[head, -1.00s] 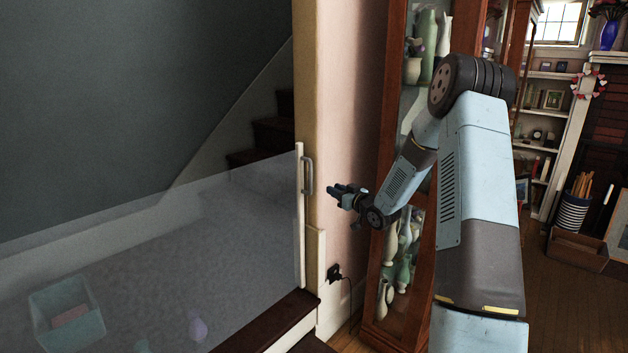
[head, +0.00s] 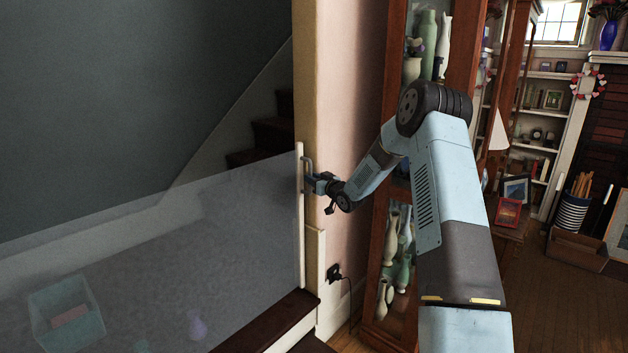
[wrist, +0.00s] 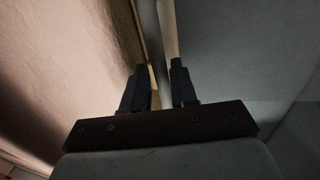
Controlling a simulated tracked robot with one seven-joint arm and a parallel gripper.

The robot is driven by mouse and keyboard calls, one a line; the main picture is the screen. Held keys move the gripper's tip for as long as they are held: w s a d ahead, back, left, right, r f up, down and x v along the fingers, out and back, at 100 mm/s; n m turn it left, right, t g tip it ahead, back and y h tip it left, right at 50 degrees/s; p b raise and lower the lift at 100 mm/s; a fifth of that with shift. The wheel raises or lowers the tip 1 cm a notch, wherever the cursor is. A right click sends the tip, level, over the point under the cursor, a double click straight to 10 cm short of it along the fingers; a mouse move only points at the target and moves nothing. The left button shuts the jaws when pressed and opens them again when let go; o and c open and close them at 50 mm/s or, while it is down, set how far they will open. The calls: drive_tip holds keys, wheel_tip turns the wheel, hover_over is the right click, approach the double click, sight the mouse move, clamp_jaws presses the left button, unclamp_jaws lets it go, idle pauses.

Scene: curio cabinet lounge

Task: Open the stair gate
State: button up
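The stair gate (head: 150,235) is a see-through grey panel across the foot of the stairs. It stands shut, with its white end bar (head: 300,225) beside the wall corner post. A grey upright handle (head: 306,165) is on that end bar, and it also shows as a bar in the wrist view (wrist: 152,35). My gripper (head: 312,182) is at the handle's lower part and hides some of it. In the wrist view my gripper's two dark fingers (wrist: 160,78) stand apart, one on each side of the handle. A narrow gap shows between them, and no firm grip is visible.
A glass cabinet with vases (head: 395,250) stands right of the wall, close by my arm. A teal bin (head: 65,315) and a small purple vase (head: 197,325) show behind the gate. A dark step (head: 265,320) runs below it.

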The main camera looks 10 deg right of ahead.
drive_tip(key=shift+w+a, duration=0.1)
drive_tip(key=shift+w, duration=0.1)
clamp_jaws()
idle(0.4)
